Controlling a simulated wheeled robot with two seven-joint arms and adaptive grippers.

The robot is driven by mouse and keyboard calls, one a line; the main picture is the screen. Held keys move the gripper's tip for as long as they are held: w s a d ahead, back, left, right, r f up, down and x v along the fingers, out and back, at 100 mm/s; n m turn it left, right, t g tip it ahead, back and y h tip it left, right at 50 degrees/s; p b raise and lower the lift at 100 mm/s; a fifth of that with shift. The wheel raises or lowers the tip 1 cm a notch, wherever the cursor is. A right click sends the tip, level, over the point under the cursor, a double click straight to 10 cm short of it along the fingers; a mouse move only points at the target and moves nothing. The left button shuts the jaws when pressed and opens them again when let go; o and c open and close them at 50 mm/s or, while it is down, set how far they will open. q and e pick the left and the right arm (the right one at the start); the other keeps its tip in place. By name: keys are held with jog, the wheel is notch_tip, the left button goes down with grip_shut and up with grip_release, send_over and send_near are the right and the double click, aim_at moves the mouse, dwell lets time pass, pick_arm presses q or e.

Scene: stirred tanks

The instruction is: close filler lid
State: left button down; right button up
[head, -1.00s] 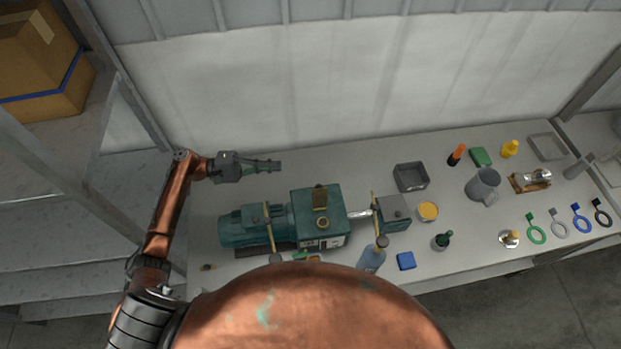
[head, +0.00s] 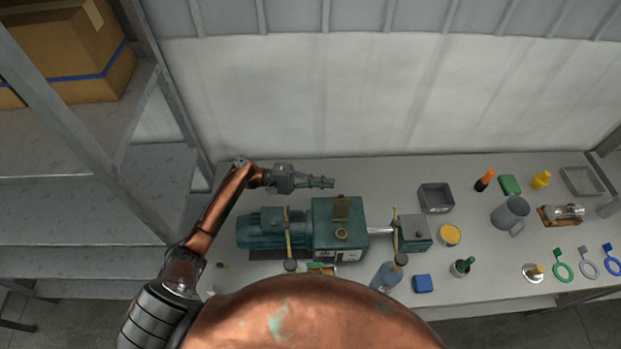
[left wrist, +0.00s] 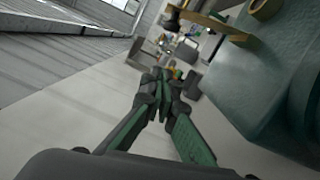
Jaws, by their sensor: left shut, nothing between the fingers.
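The teal gear housing (head: 325,212) stands on the bench, joined to a ribbed teal motor (head: 262,232) on its left. On its top is a brass filler ring (head: 341,234), with a brass lid flap (head: 341,208) just behind it, apparently swung back off the ring. My left gripper (head: 330,183) is shut and empty, pointing right, just behind the housing's back edge and apart from the lid. In the left wrist view the shut fingers (left wrist: 160,85) run beside the teal housing (left wrist: 245,75); a brass ring (left wrist: 266,7) shows at the top. My right gripper is not in view.
Shelving (head: 75,200) is at the left.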

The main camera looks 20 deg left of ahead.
aim_at(341, 206)
pick_arm(q)
jog(key=shift+s+d+r+p, duration=0.2)
jog(key=shift+s+d+p, duration=0.3)
jog(key=shift+s+d, duration=0.1)
jog(key=shift+s+d+r+p, duration=0.2)
jog(key=shift+s+d+p, duration=0.3)
jog(key=shift+s, duration=0.1)
jog(key=shift+s+d, duration=0.1)
jog(key=shift+s, duration=0.2)
jog(key=shift+s+d, duration=0.1)
jog(key=shift+s, duration=0.05)
